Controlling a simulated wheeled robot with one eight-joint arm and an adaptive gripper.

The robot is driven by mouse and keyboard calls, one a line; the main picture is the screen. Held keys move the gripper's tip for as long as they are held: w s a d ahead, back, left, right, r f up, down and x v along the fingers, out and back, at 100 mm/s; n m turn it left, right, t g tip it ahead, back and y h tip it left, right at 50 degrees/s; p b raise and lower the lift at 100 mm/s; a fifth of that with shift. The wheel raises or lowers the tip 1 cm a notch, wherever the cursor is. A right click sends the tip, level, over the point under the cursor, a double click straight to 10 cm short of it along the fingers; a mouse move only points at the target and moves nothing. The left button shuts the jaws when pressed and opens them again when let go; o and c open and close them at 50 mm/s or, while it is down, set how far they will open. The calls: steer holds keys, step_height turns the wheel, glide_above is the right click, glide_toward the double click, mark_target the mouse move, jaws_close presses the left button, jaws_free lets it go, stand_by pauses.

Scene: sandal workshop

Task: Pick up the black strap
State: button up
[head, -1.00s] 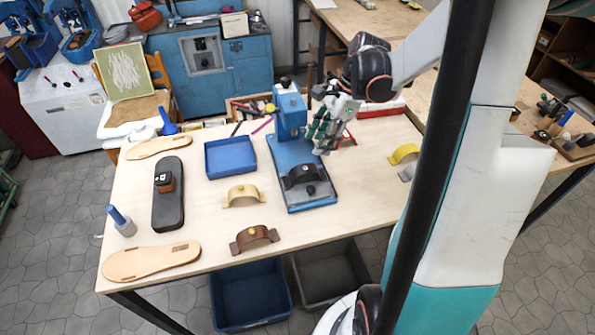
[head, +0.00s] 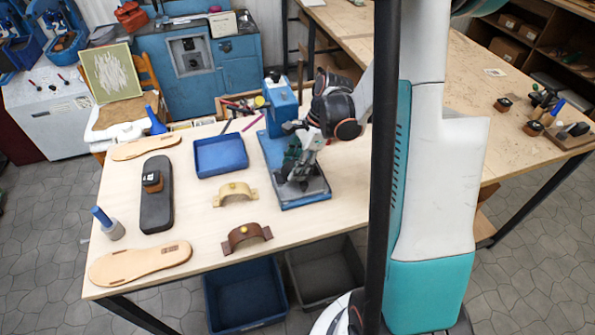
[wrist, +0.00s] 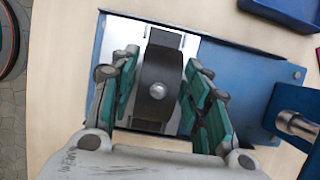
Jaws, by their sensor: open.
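The black strap (wrist: 158,68) sits on the metal plate of the blue press in the wrist view, a dark band with a silver stud in its middle. My gripper (wrist: 160,75) is open, with one green-padded finger on each side of the strap and small gaps between. In the head view my gripper (head: 297,168) is over the front of the blue press (head: 290,203) and hides most of the strap. Whether the fingertips reach down to the plate cannot be told.
The press column (head: 281,108) stands just behind my gripper. A tan strap (head: 236,193), a brown strap (head: 247,236) and a blue tray (head: 220,156) lie to the left. A black sole (head: 156,205) and cork-coloured soles (head: 140,263) lie farther left.

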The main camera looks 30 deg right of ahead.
steer(key=c, duration=0.7)
